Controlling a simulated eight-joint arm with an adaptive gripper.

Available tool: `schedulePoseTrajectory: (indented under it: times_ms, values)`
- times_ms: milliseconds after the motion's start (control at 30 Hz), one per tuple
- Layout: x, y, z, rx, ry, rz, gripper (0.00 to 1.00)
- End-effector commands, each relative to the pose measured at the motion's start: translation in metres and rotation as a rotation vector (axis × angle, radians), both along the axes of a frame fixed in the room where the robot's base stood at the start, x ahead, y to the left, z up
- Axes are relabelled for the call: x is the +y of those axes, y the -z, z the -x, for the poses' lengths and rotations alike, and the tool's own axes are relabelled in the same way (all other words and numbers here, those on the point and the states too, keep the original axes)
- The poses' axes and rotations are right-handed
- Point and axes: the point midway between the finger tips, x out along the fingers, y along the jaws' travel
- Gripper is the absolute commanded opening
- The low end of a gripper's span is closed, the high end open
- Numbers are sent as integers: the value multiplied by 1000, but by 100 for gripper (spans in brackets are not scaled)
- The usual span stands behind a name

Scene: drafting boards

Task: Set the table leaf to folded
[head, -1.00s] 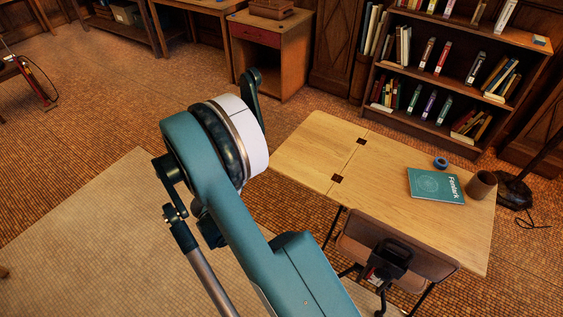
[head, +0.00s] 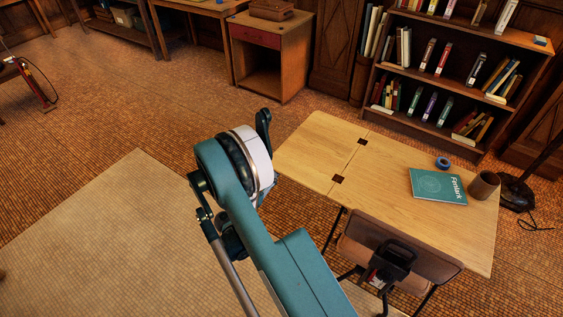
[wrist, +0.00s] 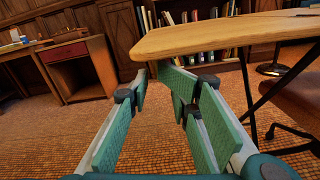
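The table leaf (head: 312,150) is the left part of a light wood table (head: 395,185), joined by two dark hinges. It lies level with the table top. In the wrist view the leaf (wrist: 235,36) shows edge-on at the upper right. My gripper (wrist: 156,76) is open and empty, with a gap between its green-padded fingers. Its fingertips appear just below the leaf's near edge at its left corner; I cannot tell whether they touch it. In the head view my arm stands left of the leaf and mostly hides the gripper.
A teal book (head: 437,186), a blue tape roll (head: 442,163) and a brown cup (head: 484,185) are on the fixed top. A chair (head: 400,250) stands at its front. A bookshelf (head: 455,75) is behind, a wooden cabinet (head: 268,60) at back left.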

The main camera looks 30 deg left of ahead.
Motion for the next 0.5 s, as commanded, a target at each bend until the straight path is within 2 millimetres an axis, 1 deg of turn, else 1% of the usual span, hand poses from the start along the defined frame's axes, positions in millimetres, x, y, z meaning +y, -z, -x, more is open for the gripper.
schedulePoseTrajectory:
  times_ms: [267,500]
  values:
    - [0,0,-6,0,0,-1,21]
    - [1,1,-26,1,-1,-1,21]
